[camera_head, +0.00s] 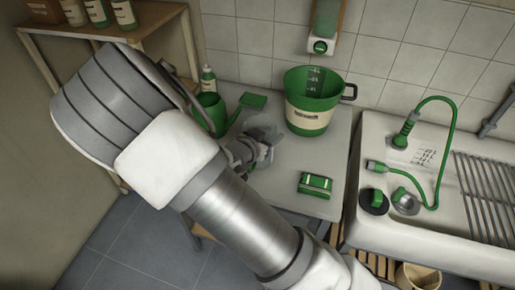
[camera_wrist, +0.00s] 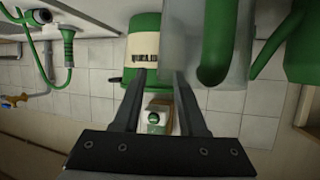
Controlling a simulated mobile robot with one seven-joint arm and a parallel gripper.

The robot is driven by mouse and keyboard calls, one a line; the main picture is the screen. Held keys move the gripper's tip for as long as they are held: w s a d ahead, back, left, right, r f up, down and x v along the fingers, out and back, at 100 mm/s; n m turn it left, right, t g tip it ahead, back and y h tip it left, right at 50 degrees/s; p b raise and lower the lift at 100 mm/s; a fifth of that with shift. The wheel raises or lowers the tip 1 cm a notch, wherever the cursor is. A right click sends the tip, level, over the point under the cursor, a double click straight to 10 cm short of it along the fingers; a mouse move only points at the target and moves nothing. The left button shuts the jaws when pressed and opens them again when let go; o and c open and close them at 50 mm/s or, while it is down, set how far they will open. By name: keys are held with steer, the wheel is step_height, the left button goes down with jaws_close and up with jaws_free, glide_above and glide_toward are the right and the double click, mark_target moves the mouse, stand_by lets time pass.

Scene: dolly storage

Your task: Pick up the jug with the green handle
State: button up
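A translucent jug (camera_head: 268,128) stands on the light worktop, partly hidden by my gripper. In the wrist view, which appears upside down, the clear jug body (camera_wrist: 178,40) is close, at upper centre-right. Its green handle (camera_wrist: 215,50) faces the camera, to the right of my right finger. My gripper (camera_wrist: 160,78) is open and nothing shows between its fingers except the background. In the head view my gripper (camera_head: 250,153) is right beside the jug. Whether a finger touches the jug, I cannot tell.
A large green bucket (camera_head: 312,100) stands behind and right of the jug. A sink (camera_head: 420,230) is at right.

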jaws_close()
stand_by(1.3)
